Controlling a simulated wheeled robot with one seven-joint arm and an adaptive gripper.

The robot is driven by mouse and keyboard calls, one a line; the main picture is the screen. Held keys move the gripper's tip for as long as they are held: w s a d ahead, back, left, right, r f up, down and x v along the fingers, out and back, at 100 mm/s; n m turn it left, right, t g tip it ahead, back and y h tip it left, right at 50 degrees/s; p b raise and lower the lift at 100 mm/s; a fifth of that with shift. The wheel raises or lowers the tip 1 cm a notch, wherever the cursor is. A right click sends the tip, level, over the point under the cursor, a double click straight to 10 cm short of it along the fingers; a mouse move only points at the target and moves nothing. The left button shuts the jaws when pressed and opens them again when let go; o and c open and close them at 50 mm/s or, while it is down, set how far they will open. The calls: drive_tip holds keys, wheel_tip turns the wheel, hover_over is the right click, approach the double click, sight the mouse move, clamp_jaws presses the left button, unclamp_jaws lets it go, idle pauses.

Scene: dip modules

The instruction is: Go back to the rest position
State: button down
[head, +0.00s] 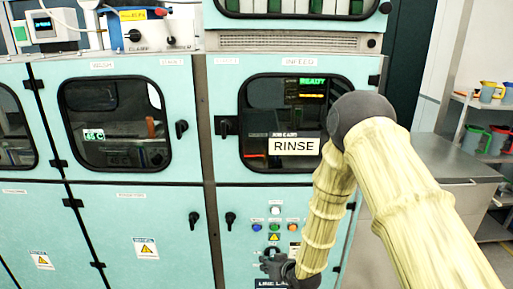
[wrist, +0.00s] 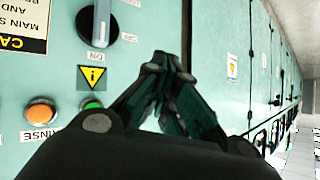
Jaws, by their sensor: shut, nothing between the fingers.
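My gripper (head: 277,266) is at the lower middle of the head view, low in front of the teal machine's control panel. In the wrist view my gripper (wrist: 165,65) has its dark fingertips together with nothing between them. An orange button (wrist: 40,112) labelled RINSE, a green button (wrist: 92,104) partly hidden by a finger, and a dark rotary switch (wrist: 100,22) lie to its left there. I cannot tell whether the fingers touch the panel.
The teal machine front has a window with a RINSE sign (head: 294,146), a lit READY display (head: 312,82) and door handles (head: 182,129). A grey metal bench (head: 450,158) stands at right, near a shelf with coloured jugs (head: 490,91).

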drive_tip(key=s+d+f+m+g+h, duration=0.1)
drive_tip(key=s+d+f, duration=0.35)
drive_tip(key=s, duration=0.35)
drive_tip(key=s+d+f+m+g+h, duration=0.1)
drive_tip(key=s+d+f+g+h, duration=0.1)
drive_tip(key=s+d+f, duration=0.45)
drive_tip(key=s+d+f+m+g+h, duration=0.1)
drive_tip(key=s+f, duration=0.2)
drive_tip(key=s, duration=0.6)
drive_tip(key=s+d+g+h, duration=0.1)
drive_tip(key=s+d+g, duration=0.1)
drive_tip(key=s, duration=0.9)
drive_tip(key=s+d+f+m+g+h, duration=0.1)
drive_tip(key=s+d+g, duration=0.2)
drive_tip(key=s, duration=0.8)
drive_tip(key=d, duration=0.2)
drive_tip(key=shift+s+d+f+m+h, duration=0.15)
drive_tip(key=shift+s+d+m+h, duration=0.15)
drive_tip(key=shift+s+h, duration=0.1)
